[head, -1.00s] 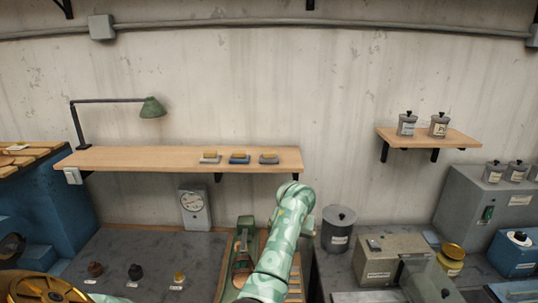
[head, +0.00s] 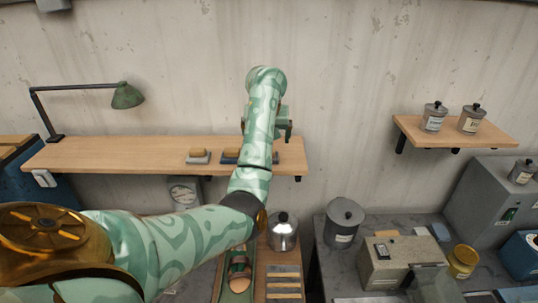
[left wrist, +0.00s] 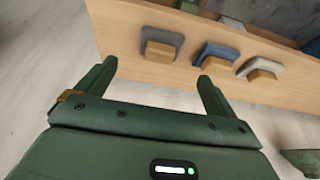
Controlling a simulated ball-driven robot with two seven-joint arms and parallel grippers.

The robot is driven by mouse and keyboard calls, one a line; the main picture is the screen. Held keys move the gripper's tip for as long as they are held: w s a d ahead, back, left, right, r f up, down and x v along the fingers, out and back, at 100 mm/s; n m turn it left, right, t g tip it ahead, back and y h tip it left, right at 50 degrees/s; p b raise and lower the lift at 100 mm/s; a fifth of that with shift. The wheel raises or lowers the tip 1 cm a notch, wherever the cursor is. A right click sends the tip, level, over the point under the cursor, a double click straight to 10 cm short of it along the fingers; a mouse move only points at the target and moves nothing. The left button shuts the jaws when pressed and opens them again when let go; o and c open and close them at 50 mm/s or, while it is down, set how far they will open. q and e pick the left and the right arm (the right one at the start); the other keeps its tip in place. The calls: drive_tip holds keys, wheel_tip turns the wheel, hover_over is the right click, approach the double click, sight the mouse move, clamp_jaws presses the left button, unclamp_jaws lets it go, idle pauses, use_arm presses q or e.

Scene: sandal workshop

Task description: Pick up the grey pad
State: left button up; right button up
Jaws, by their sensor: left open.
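A dark grey pad with a tan block on it (left wrist: 163,41) lies on the wooden shelf (head: 100,154). In the left wrist view it is ahead of the gap between my fingers, apart from them. A blue pad (left wrist: 212,52) lies beside it, then a light grey pad (left wrist: 262,58). In the head view the light grey pad (head: 198,158) and blue pad (head: 229,158) show left of my arm, which mostly hides the dark grey one. My left gripper (left wrist: 157,68) is open and empty; in the head view it (head: 284,128) is by the shelf's right part. My right gripper is not in view.
A green lamp (head: 126,95) stands at the shelf's left end. A smaller shelf (head: 460,137) with two canisters is at right. Below are a shiny metal pot (head: 283,233), a grey lidded can (head: 343,224) and a beige box (head: 393,262). The wall is close behind the shelf.

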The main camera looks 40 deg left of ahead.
use_arm(q)
drive_tip(key=x, duration=0.2)
drive_tip(key=a+x, duration=0.1)
drive_tip(key=x, duration=0.1)
drive_tip(key=shift+w+a+f, duration=0.1)
drive_tip(key=shift+w+f, duration=0.1)
drive_tip(key=f, duration=0.1)
drive_tip(key=w+f, duration=0.1)
drive_tip(key=f, duration=0.1)
drive_tip(key=shift+w+p, duration=0.1)
drive_tip(key=shift+p, duration=0.2)
drive_tip(key=shift+w+a+f, duration=0.15)
drive_tip(key=shift+a+f, duration=0.15)
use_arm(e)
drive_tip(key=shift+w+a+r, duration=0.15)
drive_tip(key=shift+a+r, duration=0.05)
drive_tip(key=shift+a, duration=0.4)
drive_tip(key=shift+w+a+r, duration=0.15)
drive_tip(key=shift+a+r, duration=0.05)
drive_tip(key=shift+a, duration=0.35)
use_arm(q)
drive_tip(key=shift+d+r, duration=0.1)
drive_tip(key=shift+d, duration=0.05)
drive_tip(key=c, duration=1.1)
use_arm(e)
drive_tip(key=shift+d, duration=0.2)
